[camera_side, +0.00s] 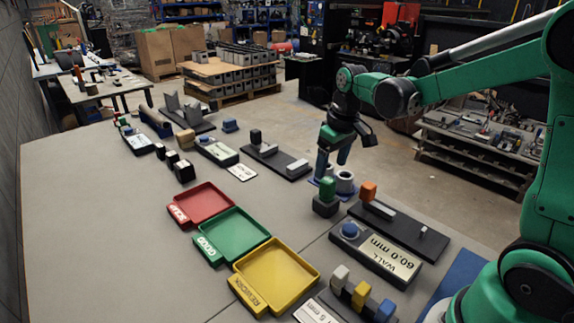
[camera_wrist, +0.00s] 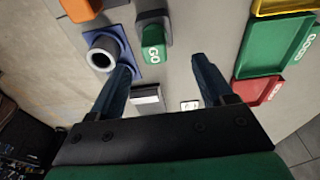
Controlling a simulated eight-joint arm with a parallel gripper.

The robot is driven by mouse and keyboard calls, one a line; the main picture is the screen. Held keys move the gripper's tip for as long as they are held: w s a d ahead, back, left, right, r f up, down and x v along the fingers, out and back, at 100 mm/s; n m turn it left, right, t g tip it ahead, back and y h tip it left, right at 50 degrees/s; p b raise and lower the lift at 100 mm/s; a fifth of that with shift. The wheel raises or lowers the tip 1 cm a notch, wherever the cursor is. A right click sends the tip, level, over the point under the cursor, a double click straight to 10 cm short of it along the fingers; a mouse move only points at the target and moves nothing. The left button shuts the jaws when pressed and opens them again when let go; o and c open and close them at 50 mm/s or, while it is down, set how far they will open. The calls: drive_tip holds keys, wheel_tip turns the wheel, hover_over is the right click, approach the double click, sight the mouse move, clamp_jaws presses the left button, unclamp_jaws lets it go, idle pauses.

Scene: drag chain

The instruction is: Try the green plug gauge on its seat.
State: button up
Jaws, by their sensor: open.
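The green plug gauge (camera_side: 328,188) stands upright in a dark block (camera_side: 326,208) on the table. In the wrist view the green gauge (camera_wrist: 153,42), marked GO, shows ahead of and between the finger lines. Beside it, a thick grey ring (camera_side: 345,182) stands on a blue plate (camera_side: 318,184); the ring (camera_wrist: 103,52) also shows in the wrist view. A second grey part beside the ring is partly hidden in the side view. My gripper (camera_side: 333,166) is open and empty, pointing down just behind and above the gauge. In the wrist view my fingers (camera_wrist: 163,66) are wide apart.
An orange-topped fixture (camera_side: 368,192) and a "60.0 mm" wall gauge box (camera_side: 375,252) stand nearby at right. Red (camera_side: 200,203), green (camera_side: 231,237) and yellow (camera_side: 273,275) trays lie left and in front. Open table lies further left.

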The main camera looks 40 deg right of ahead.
sight(329, 180)
drive_tip(key=shift+w+d+f, duration=0.25)
drive_tip(key=shift+d+f, duration=0.15)
drive_tip(key=shift+f, duration=0.15)
drive_tip(key=shift+w+f, duration=0.15)
drive_tip(key=shift+f, duration=1.15)
drive_tip(key=shift+w+f, duration=0.15)
drive_tip(key=shift+f, duration=1.15)
drive_tip(key=shift+r, duration=0.1)
clamp_jaws()
